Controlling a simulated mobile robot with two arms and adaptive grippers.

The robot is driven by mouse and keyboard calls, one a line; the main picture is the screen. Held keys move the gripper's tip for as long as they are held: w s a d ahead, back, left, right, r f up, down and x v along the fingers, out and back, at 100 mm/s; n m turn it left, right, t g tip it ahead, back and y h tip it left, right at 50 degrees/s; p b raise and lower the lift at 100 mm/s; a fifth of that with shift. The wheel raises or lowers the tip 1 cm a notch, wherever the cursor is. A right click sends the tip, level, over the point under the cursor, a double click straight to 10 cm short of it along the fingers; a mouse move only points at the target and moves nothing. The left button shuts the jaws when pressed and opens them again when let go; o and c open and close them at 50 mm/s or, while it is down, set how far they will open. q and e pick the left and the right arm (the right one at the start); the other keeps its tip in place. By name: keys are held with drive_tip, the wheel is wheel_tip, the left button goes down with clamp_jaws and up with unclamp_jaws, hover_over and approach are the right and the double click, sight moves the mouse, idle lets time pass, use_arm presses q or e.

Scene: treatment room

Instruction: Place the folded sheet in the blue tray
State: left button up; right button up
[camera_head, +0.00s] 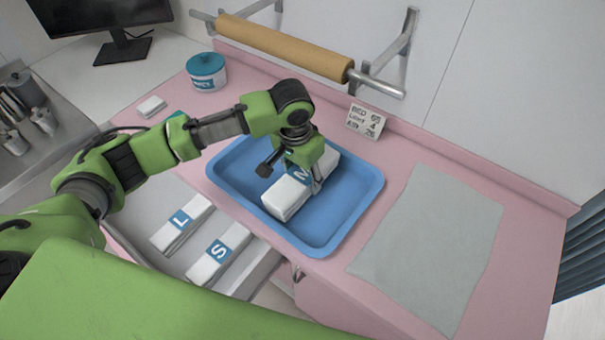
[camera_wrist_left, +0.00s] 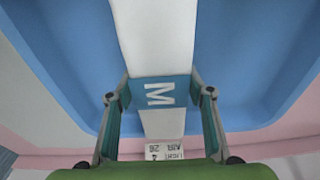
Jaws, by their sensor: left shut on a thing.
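The folded sheet (camera_head: 289,194) is white with a blue band marked M. My left gripper (camera_head: 300,178) is shut on it across the band, with the sheet inside the outline of the blue tray (camera_head: 345,214). I cannot tell whether its underside touches the tray floor. In the left wrist view, the sheet (camera_wrist_left: 158,40) lies between the two fingers of my left gripper (camera_wrist_left: 160,95), with the blue tray (camera_wrist_left: 240,60) around it. My right gripper is not in view.
An open drawer at the front holds folded sheets marked L (camera_head: 181,223) and S (camera_head: 220,255). A grey-green cloth (camera_head: 430,250) lies right of the tray.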

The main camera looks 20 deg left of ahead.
sight(299, 176)
use_arm(q)
drive_tip(key=shift+f, duration=0.25)
drive_tip(key=shift+f, duration=0.15)
drive_tip(key=o, duration=1.3)
drive_tip(key=r, duration=0.3)
drive_tip(key=r+b, duration=0.1)
drive_tip(key=r, duration=0.3)
drive_tip(key=s+r, duration=0.1)
drive_tip(key=r, duration=0.3)
drive_tip(key=shift+s+a, duration=0.1)
drive_tip(key=shift+a, duration=0.2)
drive_tip(key=shift+s+r+b, duration=0.1)
drive_tip(key=shift+r+b, duration=0.2)
drive_tip(key=shift+r, duration=0.25)
